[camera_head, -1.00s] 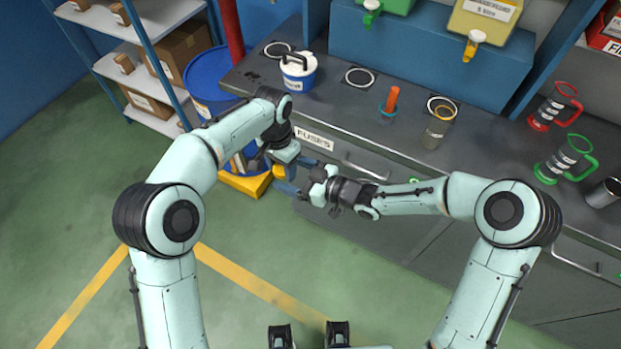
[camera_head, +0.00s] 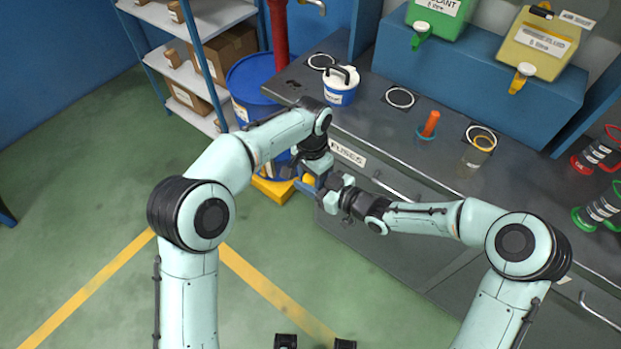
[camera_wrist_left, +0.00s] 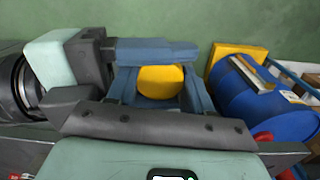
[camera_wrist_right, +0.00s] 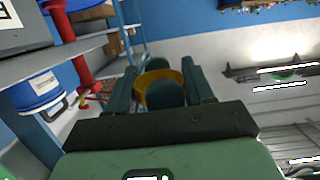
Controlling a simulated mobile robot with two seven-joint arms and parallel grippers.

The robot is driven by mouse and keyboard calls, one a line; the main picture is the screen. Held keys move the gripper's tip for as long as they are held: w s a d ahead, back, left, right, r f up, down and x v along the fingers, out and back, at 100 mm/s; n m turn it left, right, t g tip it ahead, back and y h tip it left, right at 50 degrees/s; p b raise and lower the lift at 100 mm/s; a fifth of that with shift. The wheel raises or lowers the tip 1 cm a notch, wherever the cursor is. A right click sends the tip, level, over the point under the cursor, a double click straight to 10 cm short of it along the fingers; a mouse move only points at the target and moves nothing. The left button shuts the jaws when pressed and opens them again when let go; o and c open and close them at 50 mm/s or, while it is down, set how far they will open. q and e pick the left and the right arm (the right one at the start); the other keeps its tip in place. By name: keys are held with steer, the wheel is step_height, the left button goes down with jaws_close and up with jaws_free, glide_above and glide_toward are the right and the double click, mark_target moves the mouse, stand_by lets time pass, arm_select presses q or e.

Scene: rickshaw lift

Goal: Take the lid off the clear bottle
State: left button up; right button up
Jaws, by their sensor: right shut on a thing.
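A yellow round piece (camera_head: 308,180) is between my two grippers, in front of the counter. It shows as a yellow disc (camera_wrist_left: 160,80) in the left wrist view and as a yellow rim (camera_wrist_right: 152,80) in the right wrist view. My right gripper (camera_head: 318,181) has its blue fingers on two opposite sides of it and is shut on it. My left gripper (camera_head: 308,174) comes from above, its fingers (camera_wrist_left: 160,92) on the other two sides; I cannot tell whether they grip. No clear bottle body can be made out there; the grippers hide most of it.
The grey counter (camera_head: 365,125) carries a white-lidded blue tub (camera_head: 341,92), an orange-handled item (camera_head: 430,123) and a clear jar with a yellow rim (camera_head: 474,157). A blue barrel (camera_head: 252,85) stands behind my left arm. The green floor (camera_head: 90,225) at left is clear.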

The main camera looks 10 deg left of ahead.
arm_select(q)
steer(key=o, duration=0.5)
steer(key=shift+w, duration=0.15)
steer(key=shift+r, duration=0.1)
steer(key=shift+d, duration=0.25)
